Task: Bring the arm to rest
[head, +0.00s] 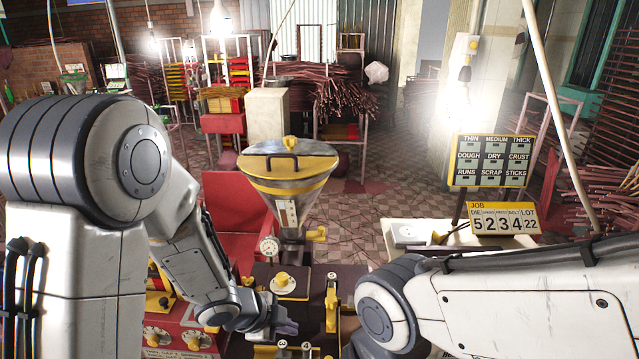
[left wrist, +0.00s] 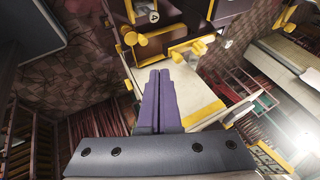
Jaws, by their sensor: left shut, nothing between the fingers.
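My left gripper (head: 285,327) is low in front of the extruder machine, over its dark top near the yellow knobs. In the left wrist view my left gripper (left wrist: 160,78) shows two purple fingers pressed together with nothing between them. A pale flat surface with a yellow edge lies beyond the fingers there. My right arm comes in from the right in the head view, and its gripper is hidden or outside the picture.
The extruder has a steel hopper (head: 290,185) with a yellow lid, a round gauge (head: 269,247) and yellow knobs. A red control box (head: 180,335) stands at the left. A job board (head: 503,219) and a label rack (head: 491,161) stand at the right. Stick bundles fill the background.

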